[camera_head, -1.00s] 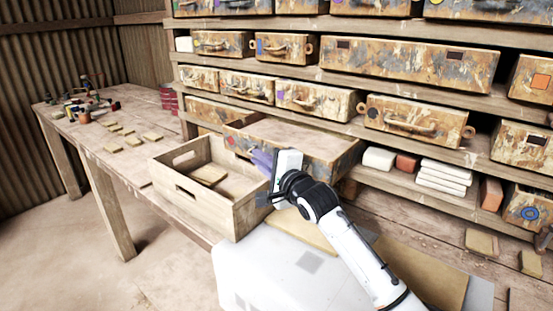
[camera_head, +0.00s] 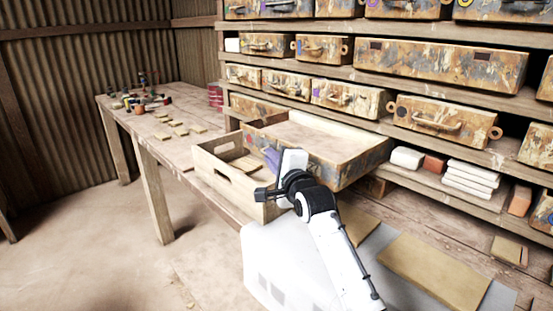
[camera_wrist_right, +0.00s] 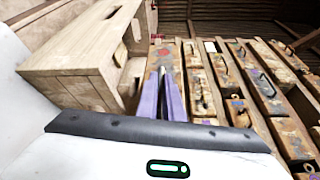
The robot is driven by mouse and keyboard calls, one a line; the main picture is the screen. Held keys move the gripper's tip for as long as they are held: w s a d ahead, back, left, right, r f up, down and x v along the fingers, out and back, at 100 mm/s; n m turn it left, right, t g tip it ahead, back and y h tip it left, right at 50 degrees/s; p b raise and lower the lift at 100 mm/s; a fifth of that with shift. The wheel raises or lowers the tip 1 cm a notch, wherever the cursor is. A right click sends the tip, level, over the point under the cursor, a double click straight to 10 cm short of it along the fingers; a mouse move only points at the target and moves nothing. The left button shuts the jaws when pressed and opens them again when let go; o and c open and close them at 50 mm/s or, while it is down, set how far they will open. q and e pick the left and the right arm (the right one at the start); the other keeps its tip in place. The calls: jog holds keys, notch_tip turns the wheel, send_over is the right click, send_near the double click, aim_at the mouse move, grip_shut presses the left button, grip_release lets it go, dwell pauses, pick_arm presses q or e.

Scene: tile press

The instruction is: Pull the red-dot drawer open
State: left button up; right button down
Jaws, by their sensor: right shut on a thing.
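The red-dot drawer (camera_head: 362,167) sticks well out of the lower shelf row, its pale open inside showing from above. Its front is worn and paint-stained. In the right wrist view a red dot (camera_wrist_right: 165,52) shows just beyond the purple fingers of my right gripper (camera_wrist_right: 163,88). These fingers are shut on the drawer's handle, though the handle itself is hard to make out. My left gripper is in neither view.
A wooden crate (camera_head: 215,172) with a flat tile inside stands on the bench, close to the drawer's left front. Closed drawers (camera_head: 440,120) fill the shelves. White and red blocks (camera_head: 470,180) lie to the right. Small tiles and jars cover the left table (camera_head: 185,98).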

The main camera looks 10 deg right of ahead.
jog(key=c, duration=1.9)
grip_release()
jog(key=shift+a+f, duration=0.3)
jog(key=shift+a, duration=0.15)
jog(key=s+d+r, duration=0.1)
jog(key=s+d, duration=0.1)
jog(key=s, duration=0.8)
jog(key=shift+s, duration=0.1)
